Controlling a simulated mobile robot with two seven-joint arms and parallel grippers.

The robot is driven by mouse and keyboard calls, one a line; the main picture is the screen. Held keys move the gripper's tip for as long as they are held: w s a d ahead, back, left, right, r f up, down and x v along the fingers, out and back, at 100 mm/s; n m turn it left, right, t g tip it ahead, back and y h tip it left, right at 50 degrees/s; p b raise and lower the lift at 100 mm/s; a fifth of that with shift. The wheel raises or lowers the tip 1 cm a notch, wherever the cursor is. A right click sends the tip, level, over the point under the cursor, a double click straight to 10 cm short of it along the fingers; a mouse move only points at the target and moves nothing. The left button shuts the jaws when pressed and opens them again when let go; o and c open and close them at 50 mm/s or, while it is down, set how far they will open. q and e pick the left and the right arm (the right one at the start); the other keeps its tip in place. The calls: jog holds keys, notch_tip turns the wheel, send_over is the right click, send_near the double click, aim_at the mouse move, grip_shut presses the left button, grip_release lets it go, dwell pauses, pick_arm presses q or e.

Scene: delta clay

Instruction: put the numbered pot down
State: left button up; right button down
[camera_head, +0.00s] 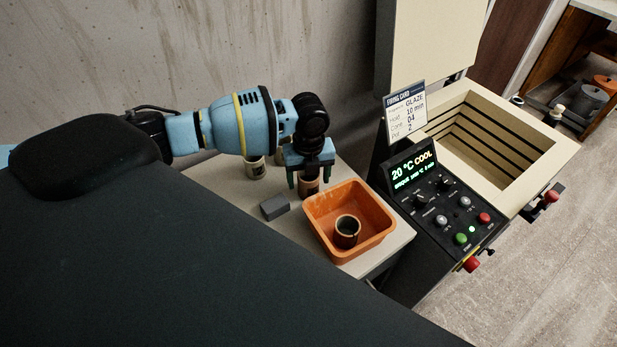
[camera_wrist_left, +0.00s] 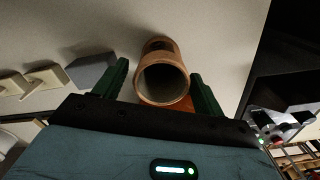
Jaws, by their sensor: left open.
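My left gripper (camera_head: 308,187) points down over the pale table, just behind the orange tub. It is open, with one finger on each side of a brown clay pot (camera_head: 309,179). In the left wrist view the pot (camera_wrist_left: 163,80) sits between the two green fingers, its round open mouth toward the camera and a gap on both sides. It appears to stand on the table top. I cannot read a number on it. A second brown pot with a dark inside (camera_head: 346,231) stands in the orange tub (camera_head: 378,207). My right gripper is not in view.
A grey block (camera_head: 274,206) lies left of the tub, and a pale pot (camera_head: 255,167) stands behind it. The kiln (camera_head: 540,140) stands open at the right, with its control panel (camera_head: 445,210) reading 20 °C COOL and a firing card (camera_head: 405,110) above.

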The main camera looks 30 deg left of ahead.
pick_arm(q)
notch_tip(320, 180, up, 12)
jog(key=shift+f, duration=0.15)
jog(key=shift+d, duration=0.1)
dwell(0.5)
